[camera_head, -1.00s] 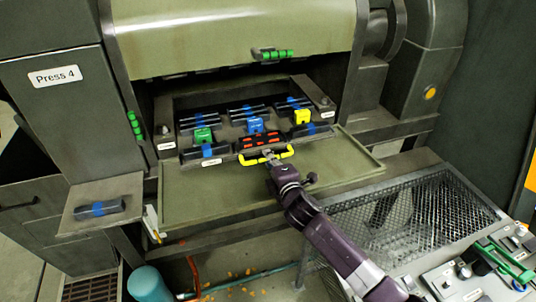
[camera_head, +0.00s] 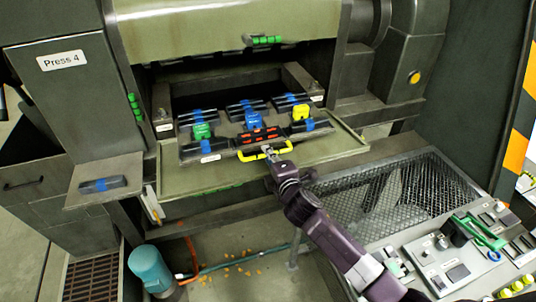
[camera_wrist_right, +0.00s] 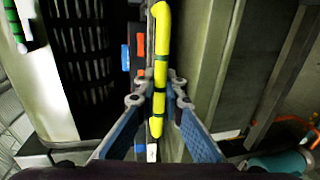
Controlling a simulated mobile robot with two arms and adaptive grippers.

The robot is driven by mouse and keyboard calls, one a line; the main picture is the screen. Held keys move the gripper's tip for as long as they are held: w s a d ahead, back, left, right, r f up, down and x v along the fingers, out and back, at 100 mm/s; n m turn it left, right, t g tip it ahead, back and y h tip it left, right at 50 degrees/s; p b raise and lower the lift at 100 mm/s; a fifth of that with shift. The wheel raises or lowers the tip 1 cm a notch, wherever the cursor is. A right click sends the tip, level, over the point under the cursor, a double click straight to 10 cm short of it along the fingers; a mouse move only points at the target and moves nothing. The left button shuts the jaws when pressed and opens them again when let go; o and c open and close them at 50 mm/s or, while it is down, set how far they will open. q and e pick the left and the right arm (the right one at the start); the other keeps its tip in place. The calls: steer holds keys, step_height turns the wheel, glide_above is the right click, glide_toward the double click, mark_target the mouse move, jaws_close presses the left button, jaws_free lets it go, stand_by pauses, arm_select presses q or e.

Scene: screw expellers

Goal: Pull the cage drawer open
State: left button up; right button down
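The cage drawer (camera_head: 224,147) sits in the press opening, part-way out over the tray. Its front carries a yellow bar handle (camera_head: 245,157). The fingertips partly hide the drawer front there. My left gripper is in neither current view.
A flat olive tray (camera_head: 335,148) lies under the drawer. A mesh guard (camera_head: 430,175) and a control panel (camera_head: 450,265) stand at the right. A small shelf (camera_head: 105,170) juts out at the left.

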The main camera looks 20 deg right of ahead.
steer(key=c, duration=2)
jaws_free()
steer(key=shift+c, duration=0.2)
steer(key=shift+f, duration=0.1)
steer(key=shift+s, duration=0.5)
arm_select(q)
steer(key=shift+s, duration=0.15)
arm_select(e)
steer(key=shift+r+v, duration=0.2)
steer(key=shift+v, duration=3.35)
